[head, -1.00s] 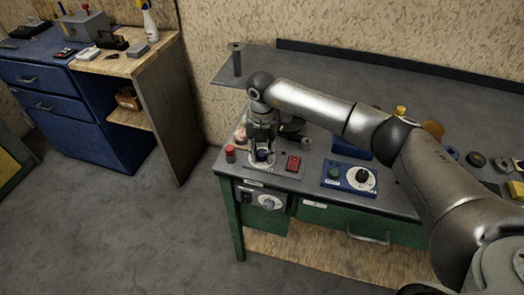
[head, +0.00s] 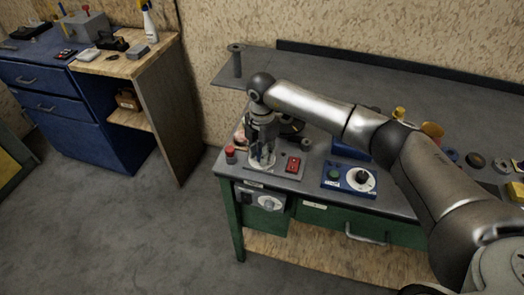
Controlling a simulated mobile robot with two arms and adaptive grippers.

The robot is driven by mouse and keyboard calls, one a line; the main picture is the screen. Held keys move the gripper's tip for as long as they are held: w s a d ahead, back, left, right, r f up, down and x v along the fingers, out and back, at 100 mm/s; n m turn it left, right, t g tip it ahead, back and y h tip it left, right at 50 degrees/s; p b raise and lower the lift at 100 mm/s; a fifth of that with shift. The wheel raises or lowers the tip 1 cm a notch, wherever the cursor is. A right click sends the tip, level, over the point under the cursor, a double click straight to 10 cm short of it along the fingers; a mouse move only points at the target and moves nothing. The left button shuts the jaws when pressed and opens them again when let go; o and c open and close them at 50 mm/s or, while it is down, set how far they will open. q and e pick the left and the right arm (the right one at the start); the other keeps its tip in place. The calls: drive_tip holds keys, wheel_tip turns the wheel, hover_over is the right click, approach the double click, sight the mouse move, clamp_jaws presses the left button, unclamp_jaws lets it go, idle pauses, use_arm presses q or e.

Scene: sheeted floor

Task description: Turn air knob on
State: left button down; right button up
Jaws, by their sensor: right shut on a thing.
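My right gripper (head: 263,162) points down at the control panel on the left front of the green workbench. It is shut on a knob there, and its fingers hide nearly all of the knob. A pale dial plate (head: 251,165) shows around the fingertips. Whether this knob is the air knob cannot be read. My left gripper is not in view.
A red button (head: 230,154) stands left of the gripper and a red switch (head: 293,164) right of it. A blue box (head: 349,178) with a dial and green button sits further right. A blue cabinet (head: 70,115) stands at the left, across clear floor.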

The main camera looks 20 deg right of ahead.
drive_tip(key=shift+r, duration=0.1)
idle(0.3)
drive_tip(key=o, duration=1.1)
drive_tip(key=shift+c, duration=0.2)
wheel_tip(320, 180, up, 12)
